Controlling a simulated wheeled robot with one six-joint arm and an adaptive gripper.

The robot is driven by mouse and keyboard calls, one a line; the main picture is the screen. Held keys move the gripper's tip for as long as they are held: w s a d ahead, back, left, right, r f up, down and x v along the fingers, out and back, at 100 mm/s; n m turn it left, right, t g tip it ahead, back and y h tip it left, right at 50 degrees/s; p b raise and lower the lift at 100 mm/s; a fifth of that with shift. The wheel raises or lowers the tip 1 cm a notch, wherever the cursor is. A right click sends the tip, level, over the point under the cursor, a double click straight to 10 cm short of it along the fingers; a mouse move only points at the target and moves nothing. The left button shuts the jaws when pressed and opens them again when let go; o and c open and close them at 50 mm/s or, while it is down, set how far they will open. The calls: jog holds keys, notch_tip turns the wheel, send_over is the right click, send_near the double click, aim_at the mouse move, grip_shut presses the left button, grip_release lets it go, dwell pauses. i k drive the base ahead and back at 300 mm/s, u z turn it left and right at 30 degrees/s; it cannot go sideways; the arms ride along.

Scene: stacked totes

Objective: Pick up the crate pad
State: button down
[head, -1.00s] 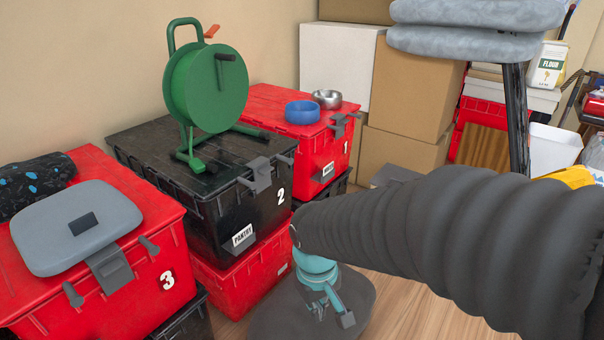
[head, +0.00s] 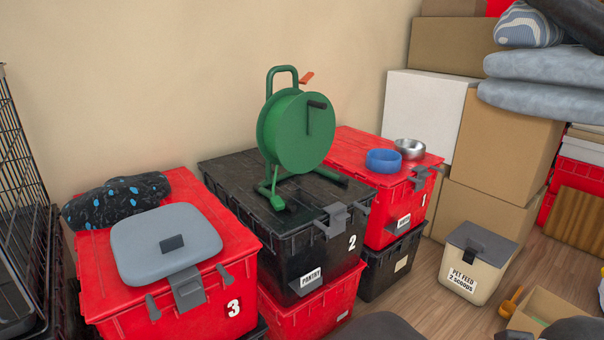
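A flat grey pad with rounded corners and a dark square tab, which looks like the crate pad (head: 140,262), lies on the lid of the red tote marked 3 (head: 108,322). It lies flat, toward the front of the lid. A dark, blue-spotted soft bundle (head: 115,198) lies behind it on the same lid. My gripper is not in view, so its state and its distance from the pad do not show. Only dark parts, likely of my own arm or body, show at the bottom edge.
A green cable reel (head: 296,132) stands on the black tote marked 2 (head: 292,268). A blue bowl (head: 383,160) and a metal bowl (head: 408,148) sit on red tote 1 (head: 345,148). A wire crate (head: 22,205) stands at left. A pet feed bin (head: 475,262) stands on the floor at right.

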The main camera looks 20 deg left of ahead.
aim_at(149, 247)
jog(key=u, duration=1.75)
